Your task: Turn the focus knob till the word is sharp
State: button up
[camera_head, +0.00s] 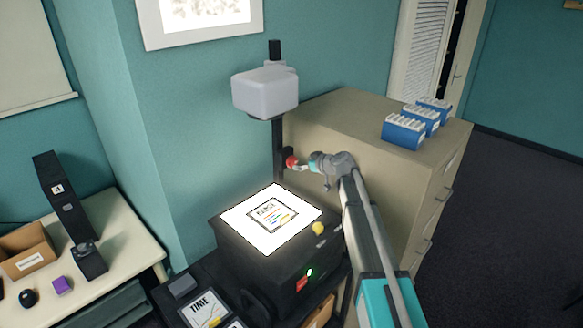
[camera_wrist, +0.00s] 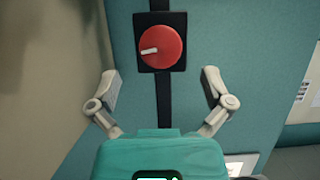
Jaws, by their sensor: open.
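The red focus knob (camera_head: 291,161) is on the dark post of the overhead projector (camera_head: 275,262). In the wrist view the knob (camera_wrist: 165,54) is round, on a black plate, with a white pointer toward the left. My gripper (camera_head: 303,165) is near the knob in the head view. In the wrist view my gripper (camera_wrist: 160,82) is open, its two fingers apart on either side, with the knob ahead between and above them.
The grey projector head (camera_head: 265,90) stands above the knob. A beige cabinet (camera_head: 345,130) is close behind my arm, with blue boxes (camera_head: 404,131) on top. A light table (camera_head: 125,240) is at left. Dark floor (camera_head: 500,210) is clear at right.

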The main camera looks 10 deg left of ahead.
aim_at(294, 163)
jog(key=shift+b+x, duration=0.9)
jog(key=shift+x, duration=2)
jog(key=c, duration=1.1)
jog(key=shift+m+g+y, duration=0.5)
jog(key=shift+m+g, duration=0.1)
jog(key=shift+m, duration=0.5)
jog(key=shift+c, duration=0.2)
jog(key=shift+m+g+y+b, duration=0.3)
jog(key=shift+m+g+b, duration=0.1)
jog(key=shift+m, duration=0.4)
jog(key=o, duration=1.1)
jog(key=shift+o, duration=0.2)
jog(key=shift+n, duration=0.3)
